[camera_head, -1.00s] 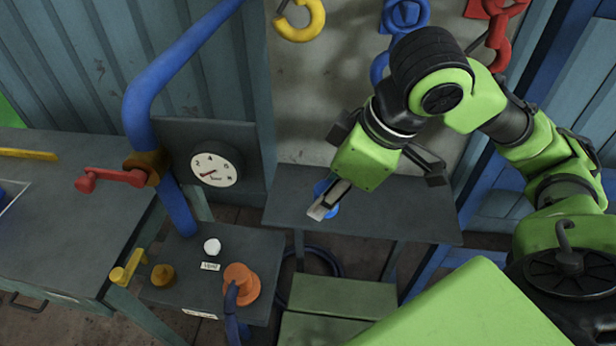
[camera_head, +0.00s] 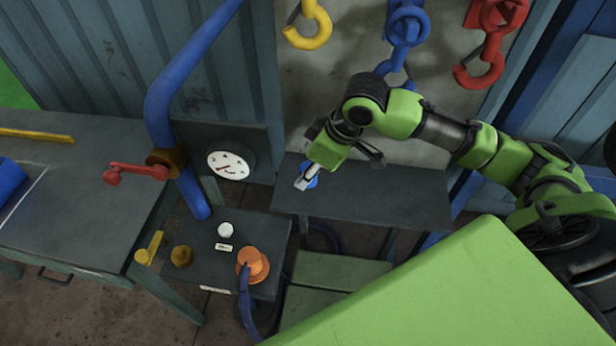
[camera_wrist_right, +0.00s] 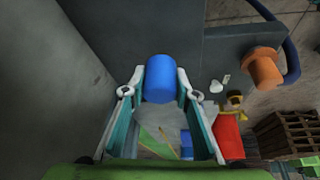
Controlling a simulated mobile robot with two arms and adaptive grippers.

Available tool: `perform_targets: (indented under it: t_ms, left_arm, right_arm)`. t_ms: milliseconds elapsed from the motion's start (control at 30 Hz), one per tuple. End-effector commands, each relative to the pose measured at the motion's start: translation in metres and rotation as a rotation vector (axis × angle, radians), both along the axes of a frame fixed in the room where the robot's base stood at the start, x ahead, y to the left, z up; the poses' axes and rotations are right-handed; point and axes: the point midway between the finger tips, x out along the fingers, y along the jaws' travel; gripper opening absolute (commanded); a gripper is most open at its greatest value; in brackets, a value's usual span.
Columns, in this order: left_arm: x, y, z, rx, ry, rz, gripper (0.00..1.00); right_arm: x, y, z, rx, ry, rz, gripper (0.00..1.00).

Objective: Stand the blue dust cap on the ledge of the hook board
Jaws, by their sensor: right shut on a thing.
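The blue dust cap (camera_head: 312,177) is a short blue cylinder, mostly hidden by my right gripper in the head view. In the right wrist view the cap (camera_wrist_right: 161,78) sits between the fingertips. My right gripper (camera_head: 303,183) is shut on it, over the left part of the dark ledge (camera_head: 400,200). I cannot tell whether the cap touches the ledge. The hook board (camera_head: 345,75) is the pale panel behind, with a yellow hook (camera_head: 310,28), a blue hook (camera_head: 404,30) and a red hook (camera_head: 485,60). My left gripper is not in view.
Left of the ledge are a gauge (camera_head: 231,160), a thick blue pipe (camera_head: 168,95) and a red lever (camera_head: 138,172). A lower dark table (camera_head: 205,262) carries an orange fitting (camera_head: 252,265) and a white knob (camera_head: 225,230). The ledge's right part is clear.

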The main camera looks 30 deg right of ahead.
Motion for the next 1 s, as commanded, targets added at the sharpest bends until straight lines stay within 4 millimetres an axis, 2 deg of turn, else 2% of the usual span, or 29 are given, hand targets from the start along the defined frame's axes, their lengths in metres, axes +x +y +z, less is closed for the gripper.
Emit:
perform_targets:
  t_ms: [300, 667, 700, 733, 1000]
  left_arm:
    - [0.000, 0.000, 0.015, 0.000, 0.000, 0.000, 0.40]
    - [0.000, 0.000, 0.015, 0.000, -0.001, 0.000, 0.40]
    - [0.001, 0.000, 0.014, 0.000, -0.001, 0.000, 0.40]
    - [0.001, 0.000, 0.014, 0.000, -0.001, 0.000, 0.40]
    - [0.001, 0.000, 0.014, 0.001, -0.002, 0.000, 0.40]
  right_arm:
    - [0.003, -0.001, -0.035, -0.001, 0.003, 0.002, 0.13]
    - [0.003, -0.001, -0.039, 0.000, 0.001, 0.001, 0.13]
    - [0.003, -0.001, -0.038, -0.001, 0.001, 0.001, 0.38]
    - [0.003, -0.001, -0.038, -0.001, 0.001, 0.001, 0.44]
    - [0.003, -0.001, -0.038, -0.001, 0.001, 0.001, 0.44]
